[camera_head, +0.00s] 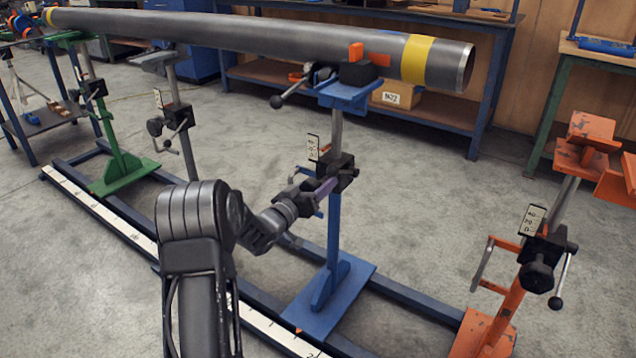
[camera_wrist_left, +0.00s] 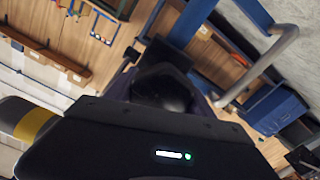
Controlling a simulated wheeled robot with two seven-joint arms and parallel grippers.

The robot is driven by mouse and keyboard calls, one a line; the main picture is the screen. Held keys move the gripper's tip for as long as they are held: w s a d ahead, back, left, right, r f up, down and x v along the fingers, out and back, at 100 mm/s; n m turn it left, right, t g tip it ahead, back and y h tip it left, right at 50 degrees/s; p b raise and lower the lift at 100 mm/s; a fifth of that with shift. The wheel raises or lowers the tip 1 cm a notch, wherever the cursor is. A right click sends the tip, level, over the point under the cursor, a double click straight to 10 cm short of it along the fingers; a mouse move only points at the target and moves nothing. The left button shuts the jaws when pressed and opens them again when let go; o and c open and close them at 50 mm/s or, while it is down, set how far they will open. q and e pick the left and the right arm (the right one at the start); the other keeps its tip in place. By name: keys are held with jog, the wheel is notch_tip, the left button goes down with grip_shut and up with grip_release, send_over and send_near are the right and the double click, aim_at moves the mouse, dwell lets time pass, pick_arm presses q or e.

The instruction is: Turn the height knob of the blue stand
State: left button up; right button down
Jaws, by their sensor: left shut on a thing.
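The blue stand (camera_head: 333,232) is upright under the right end of the grey pipe (camera_head: 250,36). Its black height clamp (camera_head: 343,163) sits halfway up the post, beside a small scale plate (camera_head: 313,147). My left gripper (camera_head: 325,187) reaches the near side of this clamp and is shut on the height knob, which the gripper mostly hides in the head view. In the left wrist view the dark round knob (camera_wrist_left: 165,92) shows just in front of the gripper body. My right gripper is in neither view.
An orange stand (camera_head: 515,290) with its own black clamp and crank stands apart at the right. A dark floor rail with a white scale (camera_head: 100,215) runs below. Workbenches line the back.

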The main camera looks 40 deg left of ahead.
pick_arm(q)
jog(key=n+p, duration=0.1)
jog(key=n, duration=0.3)
jog(key=shift+a+n+p, duration=0.1)
jog(key=shift+n+p, duration=0.2)
jog(key=shift+p, duration=0.05)
jog(key=n+p, duration=0.1)
jog(key=n, duration=0.2)
jog(key=shift+n+p, duration=0.35)
jog(key=shift+n, duration=0.05)
jog(key=n+p, duration=0.1)
jog(key=n, duration=0.2)
jog(key=shift+p, duration=0.35)
jog(key=shift+f+n+p, duration=0.2)
jog(key=shift+n+p, duration=0.5)
jog(key=shift+n, duration=1.4)
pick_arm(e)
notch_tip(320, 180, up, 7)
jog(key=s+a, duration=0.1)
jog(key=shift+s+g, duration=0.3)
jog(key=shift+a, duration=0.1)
pick_arm(q)
jog(key=o, duration=1.4)
jog(key=shift+c, duration=0.2)
jog(key=s+p, duration=0.1)
jog(key=s, duration=0.7)
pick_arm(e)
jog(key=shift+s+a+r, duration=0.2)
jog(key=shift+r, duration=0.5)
